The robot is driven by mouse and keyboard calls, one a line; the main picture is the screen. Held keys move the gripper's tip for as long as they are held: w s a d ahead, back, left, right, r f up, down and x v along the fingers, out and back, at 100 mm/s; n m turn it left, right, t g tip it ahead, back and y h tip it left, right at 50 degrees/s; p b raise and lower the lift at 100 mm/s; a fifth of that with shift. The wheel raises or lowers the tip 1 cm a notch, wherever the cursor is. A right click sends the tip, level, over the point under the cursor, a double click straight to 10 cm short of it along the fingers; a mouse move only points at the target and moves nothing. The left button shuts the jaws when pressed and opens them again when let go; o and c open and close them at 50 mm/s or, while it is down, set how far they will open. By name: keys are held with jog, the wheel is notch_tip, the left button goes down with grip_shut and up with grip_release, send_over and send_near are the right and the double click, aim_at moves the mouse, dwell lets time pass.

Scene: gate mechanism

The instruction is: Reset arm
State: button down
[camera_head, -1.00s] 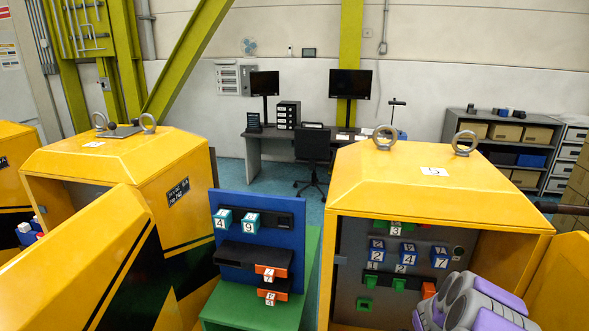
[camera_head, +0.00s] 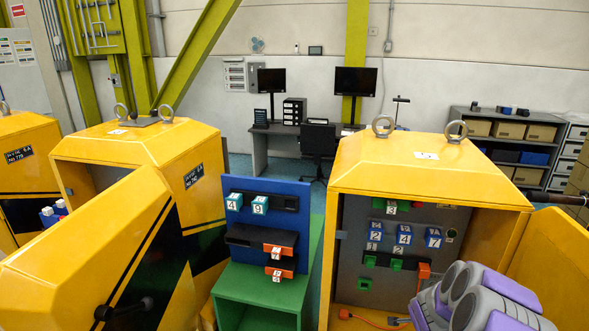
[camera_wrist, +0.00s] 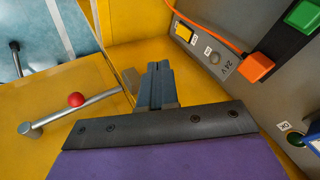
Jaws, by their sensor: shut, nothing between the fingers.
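My gripper (camera_wrist: 158,80) shows in the wrist view as grey fingers pressed together, with nothing between them. Its fingertips are near the yellow edge of an open cabinet. The cabinet's grey panel (camera_head: 358,240) carries blue numbered blocks (camera_head: 404,235) and green blocks. An orange plug (camera_wrist: 256,67) with an orange cable is on the panel in the wrist view.
A blue board (camera_head: 238,190) with numbered blocks stands on a green stand (camera_head: 260,300) left of the cabinet. Another yellow cabinet (camera_head: 135,145) has its door open. A metal rod with a red ball (camera_wrist: 76,99) is left of my gripper. A desk and shelf stand behind.

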jog(key=a+r+n+t+y, duration=0.1)
jog(key=a+r+n+y, duration=0.15)
jog(key=a+r, duration=0.35)
jog(key=a+r+n+y, duration=0.2)
jog(key=a+r+n, duration=0.15)
jog(key=a, duration=0.45)
jog(key=s+a+r+n+g+y+b, duration=0.1)
jog(key=s+a+r+n+y, duration=0.1)
jog(key=s+a+r, duration=0.3)
jog(key=s+a+r+n+g+y, duration=0.15)
jog(key=s+a, duration=0.25)
jog(key=a, duration=0.4)
jog(key=s+a+r+n+g, duration=0.1)
jog(key=s+a+r+n, duration=0.15)
jog(key=s, duration=0.45)
jog(key=s+a+r+n+g, duration=0.1)
jog(key=s+n+g, duration=0.15)
jog(key=s, duration=0.55)
jog(key=s+d+r+n+g+h, duration=0.1)
jog(key=s+d, duration=0.1)
jog(key=s, duration=0.8)
jog(key=s+d+r+n+g+h+b, duration=0.1)
jog(key=s+d+n+g+h, duration=0.1)
jog(key=s, duration=0.7)
jog(key=shift+s+d+h, duration=0.3)
jog(key=shift+s+d, duration=0.1)
jog(key=shift+d, duration=0.1)
